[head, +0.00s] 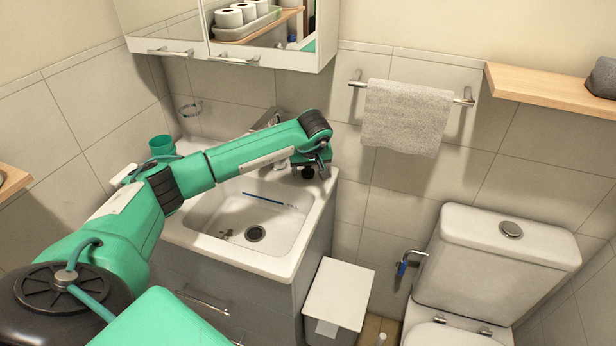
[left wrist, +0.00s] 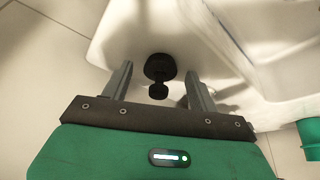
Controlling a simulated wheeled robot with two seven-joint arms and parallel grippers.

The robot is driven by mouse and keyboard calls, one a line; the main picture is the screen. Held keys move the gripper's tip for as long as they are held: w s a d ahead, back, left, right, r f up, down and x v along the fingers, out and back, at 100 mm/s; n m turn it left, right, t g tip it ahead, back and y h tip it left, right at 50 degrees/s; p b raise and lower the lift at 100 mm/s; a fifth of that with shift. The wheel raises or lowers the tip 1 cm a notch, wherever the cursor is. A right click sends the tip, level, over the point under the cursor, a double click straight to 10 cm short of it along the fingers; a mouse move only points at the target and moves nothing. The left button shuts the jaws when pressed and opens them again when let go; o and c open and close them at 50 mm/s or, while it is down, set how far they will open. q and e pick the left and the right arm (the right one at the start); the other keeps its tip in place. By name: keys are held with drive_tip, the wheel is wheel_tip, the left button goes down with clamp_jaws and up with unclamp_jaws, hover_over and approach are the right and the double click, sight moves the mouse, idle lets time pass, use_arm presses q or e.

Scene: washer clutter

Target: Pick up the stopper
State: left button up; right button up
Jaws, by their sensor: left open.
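The black stopper (left wrist: 160,67), with a small round knob, lies on the white counter near its edge in the left wrist view. In the head view it shows as a dark shape (head: 307,173) at the back right of the sink, partly hidden by my gripper. My left gripper (left wrist: 158,76) is open, with one finger on each side of the stopper and a visible gap to each. In the head view the left gripper (head: 318,168) is low over the back right counter corner. Whether the fingers reach down around the stopper is hard to tell. My right gripper is not in view.
The sink basin (head: 205,215) holds a blue stick-like item (head: 262,198) and a small item near the drain (head: 255,233). A green cup (head: 161,146) stands at the back left. A faucet is behind my arm. A white bin (head: 338,295) stands right of the cabinet.

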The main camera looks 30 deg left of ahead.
use_arm(q)
drive_tip(key=c, duration=1)
drive_tip(key=shift+r, duration=0.1)
